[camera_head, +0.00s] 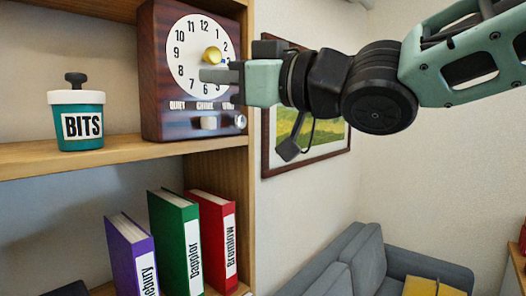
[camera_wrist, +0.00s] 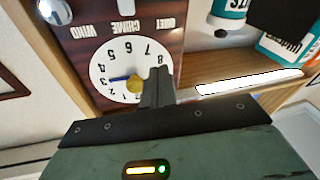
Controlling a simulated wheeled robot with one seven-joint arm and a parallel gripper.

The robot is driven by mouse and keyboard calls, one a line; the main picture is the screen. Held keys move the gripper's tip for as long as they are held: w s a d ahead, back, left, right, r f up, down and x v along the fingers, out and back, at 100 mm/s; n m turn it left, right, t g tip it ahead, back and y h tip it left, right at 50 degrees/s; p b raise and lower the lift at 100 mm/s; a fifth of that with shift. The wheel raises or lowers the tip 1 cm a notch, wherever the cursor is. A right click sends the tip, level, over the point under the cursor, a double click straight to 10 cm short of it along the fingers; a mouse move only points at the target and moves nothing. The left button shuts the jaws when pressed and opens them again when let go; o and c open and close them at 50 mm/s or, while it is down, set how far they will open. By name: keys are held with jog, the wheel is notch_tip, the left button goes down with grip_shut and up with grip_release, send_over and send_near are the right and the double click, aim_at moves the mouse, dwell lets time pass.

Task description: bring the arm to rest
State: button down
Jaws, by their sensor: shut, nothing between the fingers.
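My gripper (camera_head: 213,75) reaches in from the right in the head view, in front of the dial of a dark wooden clock (camera_head: 158,75). Its grey fingers are shut with nothing between them. In the wrist view the fingers (camera_wrist: 158,80) lie beside the yellow hub (camera_wrist: 137,84) of the upside-down dial; whether they touch it I cannot tell. A blue hand (camera_wrist: 119,78) shows on the dial. The arm is stretched out, with its teal link (camera_head: 465,55) at the upper right. Part of the dial's lower right is hidden behind my gripper in the head view.
Purple (camera_head: 130,255), green (camera_head: 174,240) and red (camera_head: 214,235) books stand below. A framed picture (camera_head: 333,150) hangs behind the arm. A grey sofa (camera_head: 365,262) stands at the lower right.

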jog(key=d+f+m+h+b, duration=0.25)
jog(key=d+f+h, duration=0.25)
jog(key=f, duration=0.9)
jog(key=d+f+m+h+b, duration=0.1)
jog(key=d+f+m+h, duration=0.4)
jog(key=f, duration=0.9)
jog(key=s+d+f+g+h+b, duration=0.1)
jog(key=s+d+f+g+h, duration=0.2)
jog(key=s+f, duration=0.5)
jog(key=s+d+f+g+h+b, duration=0.1)
jog(key=s+d+f+g+h, duration=0.2)
jog(key=s+d+f+g, duration=0.2)
jog(key=s+d+f, duration=0.2)
jog(key=s+f, duration=0.2)
jog(key=s, duration=0.1)
jog(key=shift+s+d+f+g+h, duration=0.25)
jog(key=shift+d+f+g+h, duration=0.05)
jog(key=shift+d+g, duration=0.1)
